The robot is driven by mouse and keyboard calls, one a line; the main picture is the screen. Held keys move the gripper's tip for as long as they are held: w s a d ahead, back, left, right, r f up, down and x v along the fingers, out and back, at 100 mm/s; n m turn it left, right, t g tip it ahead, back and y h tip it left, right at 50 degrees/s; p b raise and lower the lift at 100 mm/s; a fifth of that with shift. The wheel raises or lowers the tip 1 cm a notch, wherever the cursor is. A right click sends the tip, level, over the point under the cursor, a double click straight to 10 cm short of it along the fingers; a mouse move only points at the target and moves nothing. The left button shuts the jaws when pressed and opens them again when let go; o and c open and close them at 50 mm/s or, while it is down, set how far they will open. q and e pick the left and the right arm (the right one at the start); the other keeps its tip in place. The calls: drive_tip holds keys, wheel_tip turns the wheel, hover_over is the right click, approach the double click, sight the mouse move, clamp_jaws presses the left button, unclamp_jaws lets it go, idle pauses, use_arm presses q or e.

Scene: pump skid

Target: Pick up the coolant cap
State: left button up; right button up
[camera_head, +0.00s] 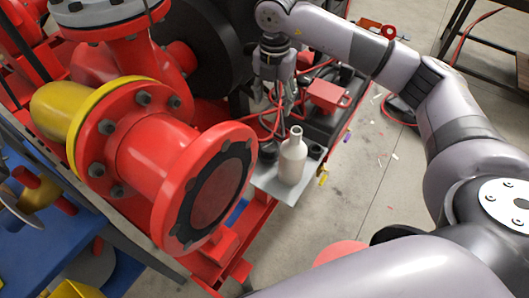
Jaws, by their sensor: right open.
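A pale bottle (293,160) stands upright on a small grey tray (275,187) at the edge of the red skid. A small dark round piece (316,152) sits on the tray just right of the bottle, and another dark round piece (268,151) lies to its left. I cannot tell for sure which of them is the coolant cap. My right gripper (281,105) points down behind and above the bottle. It is open, with nothing visible held in it, and is apart from both dark pieces. My left gripper is not in view.
A large red flanged pipe (150,160) with a yellow section fills the left. Red cables and a red box (328,96) lie by my right gripper. Small yellow and purple items hang at the tray's right side. The concrete floor (375,165) right of the skid is mostly clear.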

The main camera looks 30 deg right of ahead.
drive_tip(key=f, duration=0.1)
drive_tip(key=p, duration=0.1)
approach(269, 144)
drive_tip(key=f, duration=0.3)
drive_tip(key=d+f, duration=0.1)
drive_tip(key=f, duration=0.1)
drive_tip(key=shift+w, duration=0.35)
drive_tip(key=shift+s+a+f+p, duration=0.1)
drive_tip(key=shift+f+p, duration=0.2)
drive_tip(key=shift+f, duration=0.15)
drive_tip(key=f, duration=0.3)
drive_tip(key=f+p, duration=0.1)
drive_tip(key=shift+s+a+f, duration=0.25)
drive_tip(key=shift+a+f, duration=0.1)
drive_tip(key=shift+f, duration=0.05)
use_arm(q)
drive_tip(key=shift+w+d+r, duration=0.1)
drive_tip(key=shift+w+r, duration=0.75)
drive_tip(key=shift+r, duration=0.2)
use_arm(e)
drive_tip(key=shift+c, duration=0.3)
drive_tip(key=c, duration=0.9)
drive_tip(key=shift+c, duration=0.4)
